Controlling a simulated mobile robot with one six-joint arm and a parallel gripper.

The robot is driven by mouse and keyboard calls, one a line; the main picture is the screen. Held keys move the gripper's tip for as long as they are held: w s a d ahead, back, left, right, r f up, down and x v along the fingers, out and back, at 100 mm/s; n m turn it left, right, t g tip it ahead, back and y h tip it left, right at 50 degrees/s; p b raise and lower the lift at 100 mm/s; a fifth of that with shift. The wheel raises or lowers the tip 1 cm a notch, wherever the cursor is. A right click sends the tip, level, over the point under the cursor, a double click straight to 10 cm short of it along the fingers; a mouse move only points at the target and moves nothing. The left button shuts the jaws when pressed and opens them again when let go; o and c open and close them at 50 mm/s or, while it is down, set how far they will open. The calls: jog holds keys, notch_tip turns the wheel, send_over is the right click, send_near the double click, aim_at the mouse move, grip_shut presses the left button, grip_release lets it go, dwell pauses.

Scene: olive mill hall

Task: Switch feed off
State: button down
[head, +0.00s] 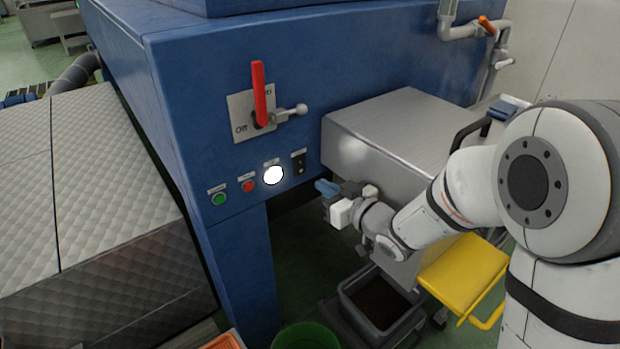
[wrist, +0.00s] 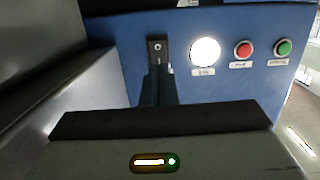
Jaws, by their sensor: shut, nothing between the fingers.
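The blue machine front carries a small black rocker switch (head: 299,163) with a round mark on it. It also shows in the wrist view (wrist: 157,48), just beyond my fingertips. Next to it are a lit white lamp (head: 273,175), a red button (head: 248,186) and a green button (head: 219,199). Their labels are too small to read. Above them a red lever (head: 259,94) points up on a plate marked "Off" at left. My gripper (head: 326,187) is shut and empty, below and right of the rocker. Its closed fingers (wrist: 158,84) partly cover the rocker's lower part in the wrist view.
A grey metal box (head: 400,125) juts from the machine just right of the rocker, close to my arm. A grey bin (head: 378,303) and a yellow step (head: 465,272) stand below. Quilted grey panels (head: 100,190) lie at left.

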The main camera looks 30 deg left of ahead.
aim_at(300, 170)
jog(key=b+x, duration=0.1)
jog(key=x, duration=0.6)
jog(key=b, duration=0.2)
jog(key=shift+a+f+y+b, duration=0.2)
jog(key=shift+f+y+b, duration=0.15)
jog(key=shift+y+b, duration=0.05)
jog(key=shift+r+p, duration=0.3)
jog(key=shift+r, duration=0.05)
jog(key=shift+d+f, duration=0.1)
jog(key=shift+d, duration=0.05)
jog(key=f+v, duration=0.2)
jog(key=v, duration=1.1)
jog(key=shift+s+d+f, duration=0.25)
jog(key=shift+s+d, duration=0.05)
